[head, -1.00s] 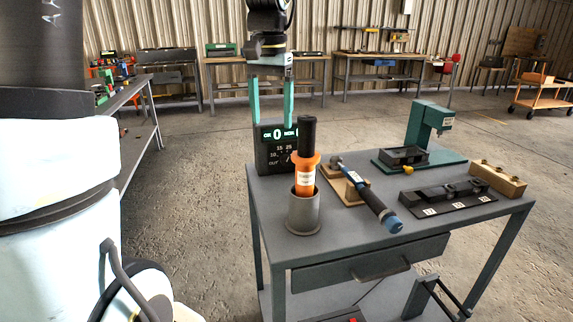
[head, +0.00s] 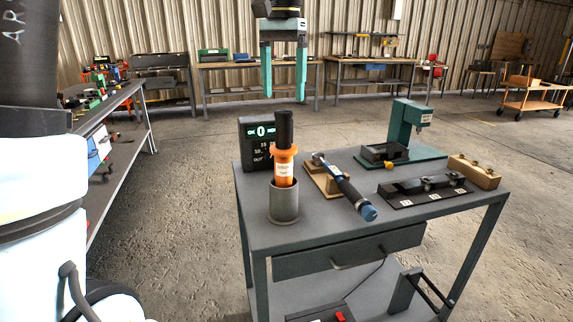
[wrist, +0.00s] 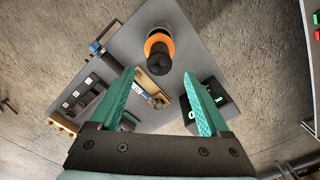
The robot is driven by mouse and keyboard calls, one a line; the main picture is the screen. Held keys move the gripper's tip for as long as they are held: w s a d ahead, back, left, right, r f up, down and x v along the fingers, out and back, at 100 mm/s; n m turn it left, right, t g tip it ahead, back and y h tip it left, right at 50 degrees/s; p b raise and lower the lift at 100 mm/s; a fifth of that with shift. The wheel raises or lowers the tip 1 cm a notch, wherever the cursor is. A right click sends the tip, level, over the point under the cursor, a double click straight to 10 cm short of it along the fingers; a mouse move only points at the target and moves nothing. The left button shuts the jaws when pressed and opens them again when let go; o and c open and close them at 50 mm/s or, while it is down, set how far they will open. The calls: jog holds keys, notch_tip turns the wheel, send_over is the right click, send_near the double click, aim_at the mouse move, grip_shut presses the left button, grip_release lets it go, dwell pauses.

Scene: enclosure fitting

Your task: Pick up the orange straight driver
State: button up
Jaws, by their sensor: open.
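The orange straight driver (head: 284,165) stands upright in a grey cylindrical holder (head: 284,207) at the near left of the grey cart top. It has a black upper end and a white label. Its lower part is hidden in the holder. My gripper (head: 284,92) is open and empty, pointing down, above and apart from the driver in the head view. In the wrist view the driver (wrist: 159,48) shows from above, beyond the open fingertips (wrist: 158,72) of my gripper.
A blue-and-black tool (head: 345,190) lies on a wooden rest right of the driver. A dark display box (head: 256,140) stands behind it. A green press (head: 408,130), a black fixture (head: 425,190) and a wooden block (head: 474,172) occupy the right side of the cart.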

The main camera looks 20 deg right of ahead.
aim_at(283, 134)
notch_tip(283, 134, down, 11)
jog(key=shift+s+r+p, duration=0.15)
jog(key=shift+p, duration=0.85)
grip_shut()
jog(key=shift+r, duration=0.1)
dwell(0.8)
